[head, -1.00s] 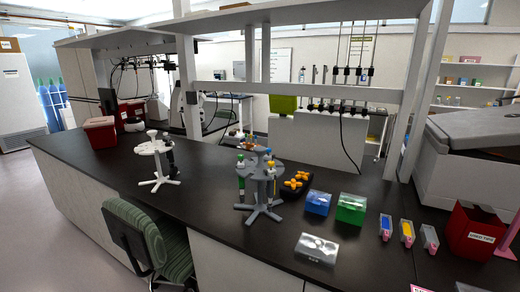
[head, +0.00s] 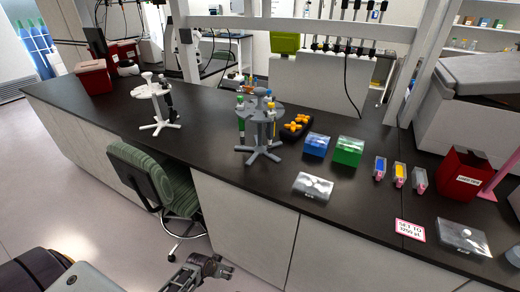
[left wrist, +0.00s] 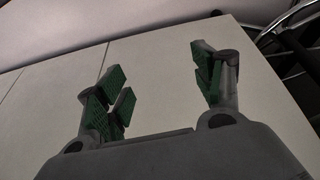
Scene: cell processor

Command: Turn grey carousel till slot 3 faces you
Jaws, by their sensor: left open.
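Slot numbers cannot be read. My left gripper (head: 214,265) is low in front of the bench cabinets, below the bench top and well apart from the carousel. In the left wrist view its two green-padded fingers (left wrist: 160,92) are spread with nothing between them. My right gripper is not in view.
A white carousel (head: 156,95) stands left of the grey one. An orange-topped black rack (head: 296,127), blue box (head: 316,144), green box (head: 348,150) and clear box (head: 313,187) are to its right. A green chair (head: 160,185) stands before the bench.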

